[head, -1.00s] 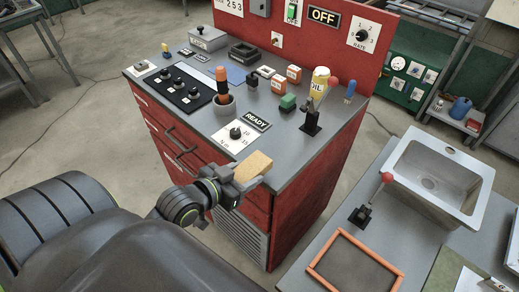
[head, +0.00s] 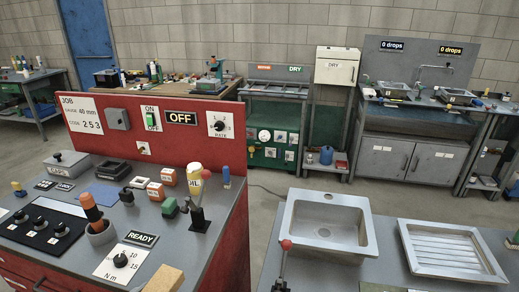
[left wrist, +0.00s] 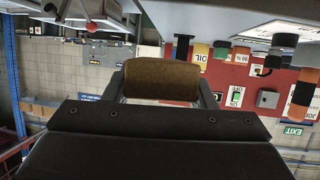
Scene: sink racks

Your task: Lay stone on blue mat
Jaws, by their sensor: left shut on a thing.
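The stone, a tan-brown block (head: 165,281), shows at the bottom edge of the head view, by the front edge of the red cabinet's top. In the left wrist view the stone (left wrist: 162,80) lies crosswise between the two fingers of my left gripper (left wrist: 161,88), which is shut on it. My left gripper is below the head view. The blue mat (head: 106,192) lies flat on the cabinet top, behind the black knob panel, partly hidden by an orange-handled tool. Nothing of my right gripper shows.
The orange-handled tool (head: 90,208) stands in a grey cup (head: 101,233) between the stone and the mat. A knob plate (head: 121,261), a READY sign (head: 142,239), small coloured blocks and an oil bottle (head: 195,179) crowd the top. A sink (head: 326,222) stands at right.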

